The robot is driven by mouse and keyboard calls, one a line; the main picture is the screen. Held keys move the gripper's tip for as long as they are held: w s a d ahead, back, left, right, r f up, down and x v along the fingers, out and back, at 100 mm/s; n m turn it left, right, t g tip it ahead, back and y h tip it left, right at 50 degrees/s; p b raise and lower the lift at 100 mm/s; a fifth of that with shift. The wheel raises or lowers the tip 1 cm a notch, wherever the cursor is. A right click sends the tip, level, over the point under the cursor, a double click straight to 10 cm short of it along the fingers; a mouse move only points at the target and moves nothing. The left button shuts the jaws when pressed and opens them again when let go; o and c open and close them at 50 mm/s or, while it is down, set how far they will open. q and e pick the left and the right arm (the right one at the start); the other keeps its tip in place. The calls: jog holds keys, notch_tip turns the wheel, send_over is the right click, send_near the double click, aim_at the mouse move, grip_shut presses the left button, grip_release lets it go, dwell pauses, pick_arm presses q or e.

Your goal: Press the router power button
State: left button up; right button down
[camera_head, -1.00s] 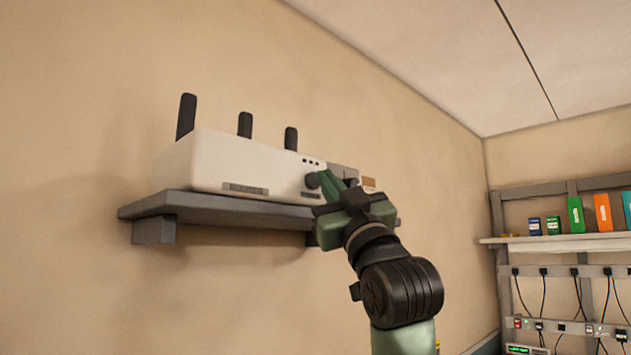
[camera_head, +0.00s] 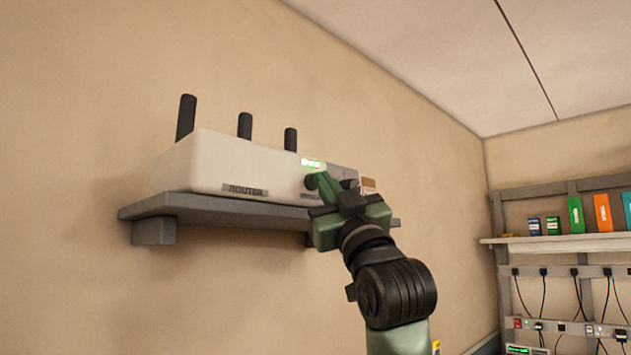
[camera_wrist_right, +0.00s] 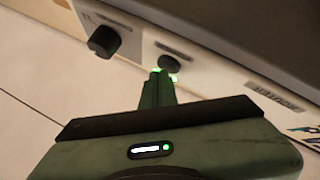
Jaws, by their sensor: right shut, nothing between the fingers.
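The white router (camera_head: 215,163) sits on a wall shelf, with three black antennas and a "ROUTER" label on its front. A row of small lights (camera_head: 311,163) near its right end glows green. The round black power button (camera_head: 309,183) is below the lights; it also shows in the right wrist view (camera_wrist_right: 168,63). My right gripper (camera_head: 319,179) is shut and empty, its green fingertips at the button in the head view. In the right wrist view the fingertips (camera_wrist_right: 159,74) overlap the green lights beside the button; I cannot tell whether they touch it. My left gripper is out of view.
The grey shelf (camera_head: 165,204) runs under the router. A grey device adjoins the router's right end; its black knob (camera_wrist_right: 102,40) shows in the right wrist view. A rack shelf (camera_head: 560,244) with boxes stands far right. The space below the wall shelf is clear.

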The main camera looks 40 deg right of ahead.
dwell(0.4)
jog(key=shift+s, duration=0.3)
jog(key=s+b, duration=0.1)
jog(key=s, duration=0.5)
jog(key=shift+d, duration=0.3)
dwell(0.6)
